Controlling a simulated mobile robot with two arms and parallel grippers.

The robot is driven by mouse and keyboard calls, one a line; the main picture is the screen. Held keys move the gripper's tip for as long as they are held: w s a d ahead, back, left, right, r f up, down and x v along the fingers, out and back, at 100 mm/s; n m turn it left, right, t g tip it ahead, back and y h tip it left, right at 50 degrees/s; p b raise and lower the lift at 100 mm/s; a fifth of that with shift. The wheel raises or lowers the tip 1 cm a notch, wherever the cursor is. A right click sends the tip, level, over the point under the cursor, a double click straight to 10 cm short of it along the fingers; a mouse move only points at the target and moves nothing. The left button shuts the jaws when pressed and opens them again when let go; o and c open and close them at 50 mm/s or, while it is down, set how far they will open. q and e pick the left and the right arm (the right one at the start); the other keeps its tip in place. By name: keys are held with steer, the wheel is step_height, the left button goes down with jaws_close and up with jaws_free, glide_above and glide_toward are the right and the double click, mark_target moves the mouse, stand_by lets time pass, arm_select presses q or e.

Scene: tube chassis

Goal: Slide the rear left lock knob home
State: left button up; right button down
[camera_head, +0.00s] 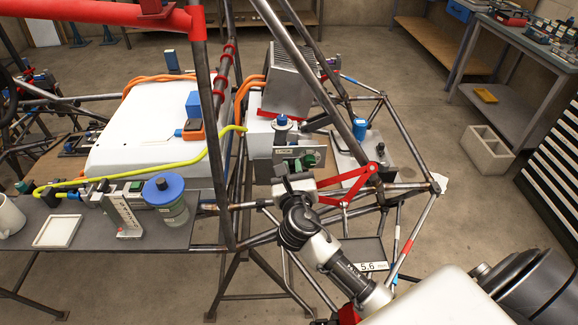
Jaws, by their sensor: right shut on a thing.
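My right gripper (298,176) comes in from the lower right and is at the tube frame, in front of a grey metal plate. It is shut on a small green-and-dark part (292,163) at that plate. The gripper body hides much of this part, so I cannot tell whether it is the rear left lock knob or how far it has slid. A blue round knob (282,121) stands above the plate on a white box. My left gripper is not in view.
Dark chassis tubes (212,130) rise just left of the gripper. Red links (347,182) lie close on its right. A yellow hose (185,163) runs to a shelf (100,225) with a blue-lidded jar (166,198). A workbench (530,75) stands at the back right.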

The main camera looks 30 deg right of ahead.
steer(key=c, duration=1.1)
jaws_free()
steer(key=shift+d, duration=0.2)
steer(key=shift+o, duration=0.2)
steer(key=shift+a, duration=0.1)
